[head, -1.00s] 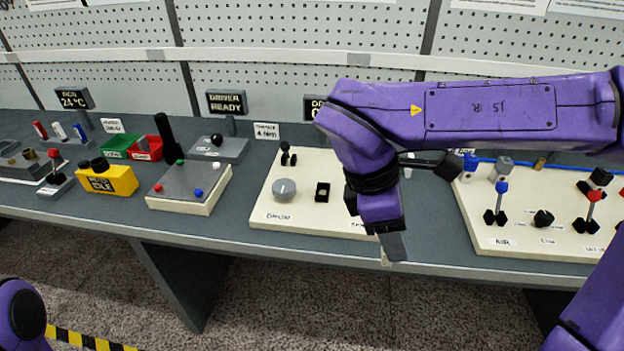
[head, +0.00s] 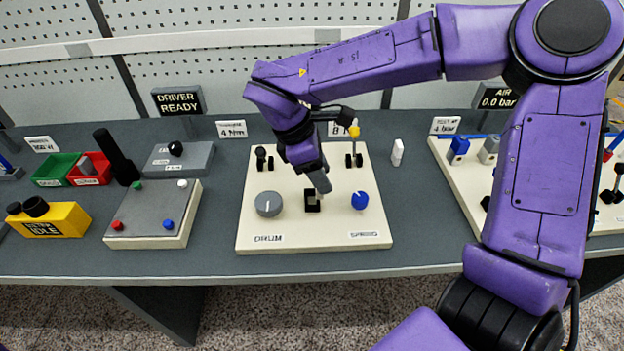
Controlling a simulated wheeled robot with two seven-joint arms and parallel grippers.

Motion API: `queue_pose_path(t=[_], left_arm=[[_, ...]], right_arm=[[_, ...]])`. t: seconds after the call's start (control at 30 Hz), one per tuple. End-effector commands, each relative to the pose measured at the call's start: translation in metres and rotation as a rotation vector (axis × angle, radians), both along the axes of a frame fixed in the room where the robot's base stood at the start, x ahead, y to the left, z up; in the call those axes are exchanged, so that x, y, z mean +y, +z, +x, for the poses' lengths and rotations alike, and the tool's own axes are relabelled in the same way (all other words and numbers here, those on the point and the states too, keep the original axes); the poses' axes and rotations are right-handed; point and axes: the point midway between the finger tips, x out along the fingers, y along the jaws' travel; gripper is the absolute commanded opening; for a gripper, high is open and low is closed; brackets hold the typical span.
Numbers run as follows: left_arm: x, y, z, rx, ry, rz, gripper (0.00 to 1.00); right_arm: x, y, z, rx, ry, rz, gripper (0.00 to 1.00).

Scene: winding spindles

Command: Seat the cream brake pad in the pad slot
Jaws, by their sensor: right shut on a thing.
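The pad slot (head: 312,207) is a small black square holder on the cream panel (head: 285,236), between a grey drum dial (head: 268,204) and a blue speed dial (head: 360,201). The fingers hide the rest. I cannot tell how deep the pad is. My left gripper is not in view.
Small levers (head: 354,148) stand at the panel's back edge, near my right wrist. A white upright piece (head: 397,152) stands right of the panel. A grey-topped box (head: 155,208) with coloured knobs is to the left. The panel's front strip is clear.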

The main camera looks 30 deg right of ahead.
Motion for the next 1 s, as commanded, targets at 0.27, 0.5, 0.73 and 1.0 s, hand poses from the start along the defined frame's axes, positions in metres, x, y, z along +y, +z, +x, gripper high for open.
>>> queue_pose_path(t=[0.27, 0.5, 0.73, 1.0], left_arm=[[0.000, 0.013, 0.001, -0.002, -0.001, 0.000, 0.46], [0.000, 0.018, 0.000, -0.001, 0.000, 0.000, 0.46], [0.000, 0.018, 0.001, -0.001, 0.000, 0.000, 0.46], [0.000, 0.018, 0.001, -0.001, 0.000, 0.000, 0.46]], right_arm=[[-0.008, -0.043, 0.034, 0.005, -0.002, -0.001, 0.15], [-0.009, -0.078, 0.039, 0.005, 0.000, 0.000, 0.15], [-0.009, -0.080, 0.039, 0.003, -0.001, -0.001, 0.57], [-0.009, -0.079, 0.038, 0.003, -0.001, -0.001, 0.69]])
